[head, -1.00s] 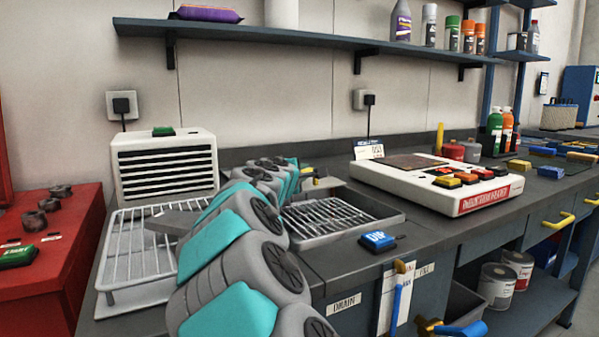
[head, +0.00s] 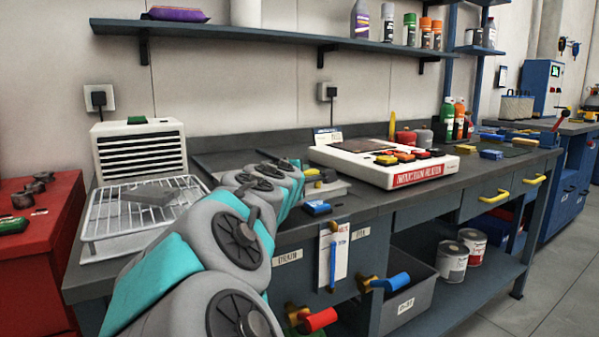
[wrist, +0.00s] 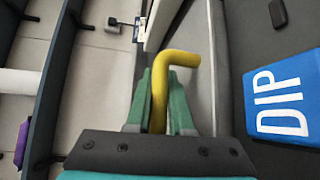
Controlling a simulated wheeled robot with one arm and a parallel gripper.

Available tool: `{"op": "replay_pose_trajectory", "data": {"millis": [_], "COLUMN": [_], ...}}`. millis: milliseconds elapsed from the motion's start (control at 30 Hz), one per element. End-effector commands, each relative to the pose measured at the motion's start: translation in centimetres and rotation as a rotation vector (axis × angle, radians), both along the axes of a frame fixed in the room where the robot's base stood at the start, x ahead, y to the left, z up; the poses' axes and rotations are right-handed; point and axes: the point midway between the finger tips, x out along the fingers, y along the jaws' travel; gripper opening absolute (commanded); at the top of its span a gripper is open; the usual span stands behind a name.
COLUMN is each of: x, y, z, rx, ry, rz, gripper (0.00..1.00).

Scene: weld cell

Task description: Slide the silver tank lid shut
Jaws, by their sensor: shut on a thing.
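My gripper (wrist: 160,92) has its green fingers closed around a yellow bent handle (wrist: 182,59) in the wrist view. In the head view the fingers are hidden behind my arm. A pale silver-grey surface (head: 333,189), which looks like part of the tank lid, shows just right of my arm's end. How far the lid covers the tank is hidden. A blue block marked DIP (head: 318,207) sits on the bench in front of it. It also shows at the right of the wrist view (wrist: 285,97).
A wire drying rack (head: 110,212) with a grey plate stands left of my arm, before a white vented unit (head: 138,160). A white machine with coloured buttons (head: 375,165) stands to the right. Red (head: 318,320) and blue (head: 392,283) valve handles stick out below the bench edge.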

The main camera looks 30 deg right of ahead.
Motion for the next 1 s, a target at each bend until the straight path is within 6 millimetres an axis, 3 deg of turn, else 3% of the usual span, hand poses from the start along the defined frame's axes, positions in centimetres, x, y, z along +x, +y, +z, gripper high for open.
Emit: {"op": "replay_pose_trajectory", "data": {"millis": [400, 433, 533, 1000], "x": [-0.48, -0.47, -0.45, -0.62], "y": [-0.23, -0.24, -0.21, 0.49], "z": [-0.3, -0.32, -0.29, 0.18], "rx": [0.002, 0.002, 0.002, 0.001], "ry": [0.005, 0.005, 0.004, 0.001], "rz": [-0.007, -0.007, -0.007, -0.003], "gripper": [0.0, 0.22, 0.32, 0.32]}}
